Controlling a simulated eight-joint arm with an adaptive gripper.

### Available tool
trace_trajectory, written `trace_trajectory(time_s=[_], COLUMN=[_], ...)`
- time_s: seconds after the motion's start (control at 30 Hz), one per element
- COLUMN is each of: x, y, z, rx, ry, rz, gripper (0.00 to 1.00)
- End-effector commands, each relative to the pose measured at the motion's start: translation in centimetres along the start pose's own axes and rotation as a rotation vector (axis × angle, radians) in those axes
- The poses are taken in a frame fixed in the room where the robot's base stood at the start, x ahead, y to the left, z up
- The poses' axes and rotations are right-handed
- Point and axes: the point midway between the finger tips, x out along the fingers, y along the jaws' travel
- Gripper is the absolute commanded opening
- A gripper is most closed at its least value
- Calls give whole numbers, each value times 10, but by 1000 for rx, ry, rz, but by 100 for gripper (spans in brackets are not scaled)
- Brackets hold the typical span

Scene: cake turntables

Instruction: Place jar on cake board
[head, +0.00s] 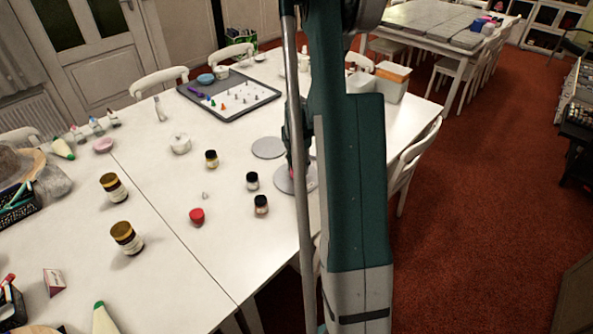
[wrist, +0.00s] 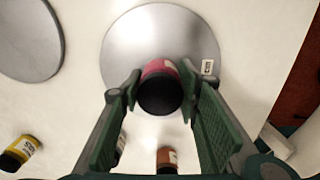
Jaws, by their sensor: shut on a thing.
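My gripper (wrist: 160,86) is shut on a jar (wrist: 159,92) with a dark lid and a pink-red label, seen from above in the wrist view. The jar overlaps the lower part of a round grey cake board (wrist: 150,38). I cannot tell whether it touches the board or hangs just above it. In the head view that board (head: 285,181) shows partly behind my arm, and the gripper and jar are mostly hidden there. A second round grey board (head: 268,148) lies beside it, also in the wrist view (wrist: 27,40).
Small jars stand near the boards: a yellow-labelled one (head: 211,159), two dark-lidded ones (head: 252,181) (head: 261,205) and a red one (head: 197,216). A grey tray (head: 262,98) with small pieces lies behind. The table's right edge is close.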

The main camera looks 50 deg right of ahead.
Motion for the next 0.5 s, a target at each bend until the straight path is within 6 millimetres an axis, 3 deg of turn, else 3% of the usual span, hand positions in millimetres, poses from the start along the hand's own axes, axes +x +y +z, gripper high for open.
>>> trace_trajectory(time_s=[0.5], x=[7], y=[0], z=[0], rx=[0], ry=[0], rz=[0], gripper=[17])
